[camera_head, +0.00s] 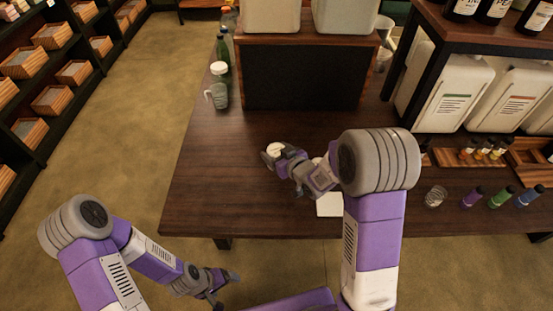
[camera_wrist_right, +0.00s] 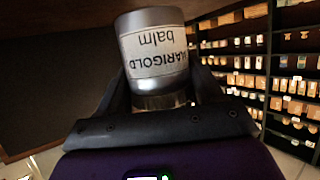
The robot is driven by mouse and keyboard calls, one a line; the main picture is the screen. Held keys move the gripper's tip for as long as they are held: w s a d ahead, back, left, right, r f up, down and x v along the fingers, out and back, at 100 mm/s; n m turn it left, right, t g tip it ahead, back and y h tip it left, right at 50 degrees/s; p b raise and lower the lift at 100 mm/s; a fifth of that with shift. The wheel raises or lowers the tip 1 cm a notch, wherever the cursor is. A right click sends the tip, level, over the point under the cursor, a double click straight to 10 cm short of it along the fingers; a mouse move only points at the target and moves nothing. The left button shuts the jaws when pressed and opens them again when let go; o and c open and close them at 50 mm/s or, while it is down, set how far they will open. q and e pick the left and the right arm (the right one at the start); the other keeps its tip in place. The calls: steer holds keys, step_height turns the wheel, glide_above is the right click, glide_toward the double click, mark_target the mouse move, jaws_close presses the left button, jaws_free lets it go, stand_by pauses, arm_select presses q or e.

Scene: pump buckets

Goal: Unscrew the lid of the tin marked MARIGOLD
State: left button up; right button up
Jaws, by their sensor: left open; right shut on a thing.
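In the right wrist view the silver tin (camera_wrist_right: 153,84) has a cream label reading MARIGOLD balm, upside down in the picture. My right gripper (camera_wrist_right: 162,92) is shut on this tin, its dark jaws on either side of the end nearer the palm. How the lid sits between the jaws is not clear. In the head view my right gripper (camera_head: 273,158) is above the wooden table (camera_head: 200,185), left of its middle, with a pale round end of the tin (camera_head: 274,149) showing. My left gripper (camera_head: 222,284) is open and empty, low in front of the table's near edge.
A white square (camera_head: 329,205) lies partly hidden under my right arm. A dark-fronted wooden stand (camera_head: 305,75) fills the table's back. A clear jar (camera_head: 436,197) and purple (camera_head: 471,198), green (camera_head: 501,197) and blue (camera_head: 530,197) bottles stand right. The table's front left is clear.

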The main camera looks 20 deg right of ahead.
steer(key=shift+r, duration=1.4)
steer(key=o, duration=0.7)
steer(key=c, duration=1)
steer(key=shift+f, duration=0.15)
steer(key=s+f+m+h, duration=0.1)
steer(key=s+f, duration=0.1)
steer(key=s+d+f+m+h, duration=0.1)
steer(key=s+f, duration=0.1)
steer(key=s+f+m+h, duration=0.1)
steer(key=s+f+h, duration=0.1)
steer(key=shift+s+d+f+m+t, duration=0.2)
steer(key=shift+d+f+m+t, duration=0.1)
steer(key=shift+f, duration=0.1)
steer(key=a+n+g+y, duration=0.1)
steer(key=a+n+y, duration=0.1)
steer(key=a+y, duration=0.1)
steer(key=s+a+f+n+g+y, duration=0.1)
steer(key=a+n+y, duration=0.1)
steer(key=a, duration=0.3)
steer(key=a+n+g+y, duration=0.1)
steer(key=a+n+y, duration=0.2)
steer(key=a+n, duration=0.1)
steer(key=shift+s+a+f+y, duration=0.3)
steer(key=shift+s+a+f, duration=0.05)
steer(key=shift+a+f, duration=0.05)
steer(key=shift+s+a+n+g, duration=0.1)
steer(key=shift+a+n+g, duration=0.2)
steer(key=shift+a, duration=0.1)
jaws_close()
